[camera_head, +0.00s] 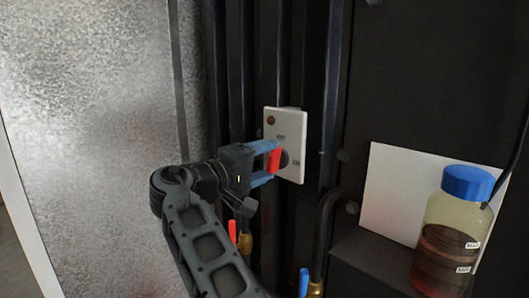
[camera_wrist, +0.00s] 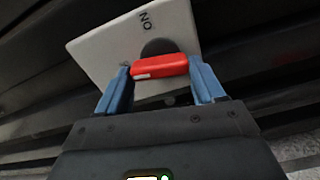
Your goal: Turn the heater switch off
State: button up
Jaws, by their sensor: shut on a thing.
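The heater switch is a white plate (camera_head: 294,124) on the dark wall in the head view, with a red handle (camera_head: 275,158) on a dark round base. An amber lamp (camera_head: 270,120) sits at the plate's top left. My gripper (camera_head: 270,164) has its blue fingers on either side of the red handle. In the wrist view the red handle (camera_wrist: 160,67) lies crosswise between the fingertips, and the gripper is shut on it. The plate (camera_wrist: 105,50) shows the letters "ON" beyond the handle. The other lettering is too small or hidden to read.
Dark vertical pipes (camera_head: 240,70) run behind and beside the switch. Below are a red lever (camera_head: 232,229) and a blue lever (camera_head: 303,281) on brass fittings. A blue-capped bottle (camera_head: 451,240) of dark liquid stands at the right. A grey metal panel (camera_head: 85,120) fills the left.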

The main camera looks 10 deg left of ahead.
jog(key=shift+a+n+p, duration=0.1)
jog(key=shift+n+p, duration=0.55)
jog(key=shift+n, duration=0.35)
jog(key=shift+f, duration=0.1)
jog(key=o, duration=1)
jog(key=shift+o, duration=0.2)
jog(key=b+v, duration=0.1)
jog(key=v, duration=0.6)
jog(key=shift+s+a+b, duration=0.2)
jog(key=shift+s+b, duration=0.1)
jog(key=shift+b, duration=0.1)
jog(key=shift+a, duration=0.1)
